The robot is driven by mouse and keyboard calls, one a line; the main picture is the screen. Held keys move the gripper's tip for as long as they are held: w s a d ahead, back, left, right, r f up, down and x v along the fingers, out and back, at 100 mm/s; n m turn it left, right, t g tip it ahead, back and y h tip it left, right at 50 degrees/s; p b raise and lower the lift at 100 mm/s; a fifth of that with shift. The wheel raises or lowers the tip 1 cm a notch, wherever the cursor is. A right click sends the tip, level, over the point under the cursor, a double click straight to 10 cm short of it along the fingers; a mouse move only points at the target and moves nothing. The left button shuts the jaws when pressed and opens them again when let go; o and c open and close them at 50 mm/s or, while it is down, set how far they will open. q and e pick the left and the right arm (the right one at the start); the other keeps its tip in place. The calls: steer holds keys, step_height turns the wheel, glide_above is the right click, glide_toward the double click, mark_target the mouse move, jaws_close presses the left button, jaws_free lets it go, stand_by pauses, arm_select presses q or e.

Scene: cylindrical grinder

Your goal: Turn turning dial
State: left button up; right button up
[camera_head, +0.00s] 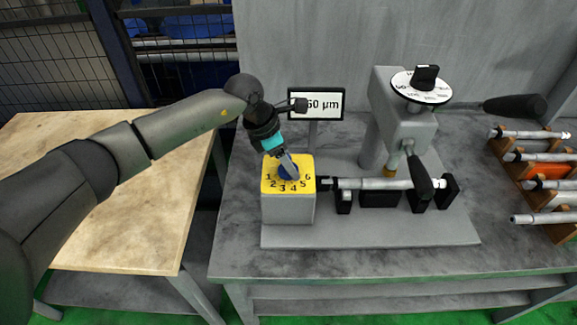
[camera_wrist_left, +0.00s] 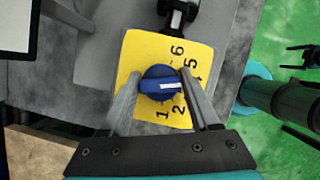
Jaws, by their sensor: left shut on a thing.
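The turning dial (camera_wrist_left: 160,85) is a blue knob with a white pointer mark, set on a yellow plate (camera_wrist_left: 132,60) numbered 1 to 6. In the head view the dial (camera_head: 288,173) sits on top of a grey box at the left end of the machine. My left gripper (camera_head: 287,163) reaches down onto it from above. In the left wrist view its fingers (camera_wrist_left: 160,88) stand on both sides of the knob, shut on it. The white mark points right, toward the right finger, which partly covers the numbers. My right gripper does not show clearly.
A display (camera_head: 317,104) reading partly hidden "60 µm" stands behind the dial. A grey column with a black knob and white scale disc (camera_head: 421,87) stands to the right. A shaft (camera_head: 375,183) lies beside the box. A rack with several shafts (camera_head: 540,170) is far right.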

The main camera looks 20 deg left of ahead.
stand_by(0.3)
arm_select(q)
steer(key=o, duration=1.3)
steer(key=v, duration=1.5)
steer(key=shift+w+a+r, duration=0.1)
steer(key=shift+a+r, duration=0.05)
steer(key=shift+r, duration=0.05)
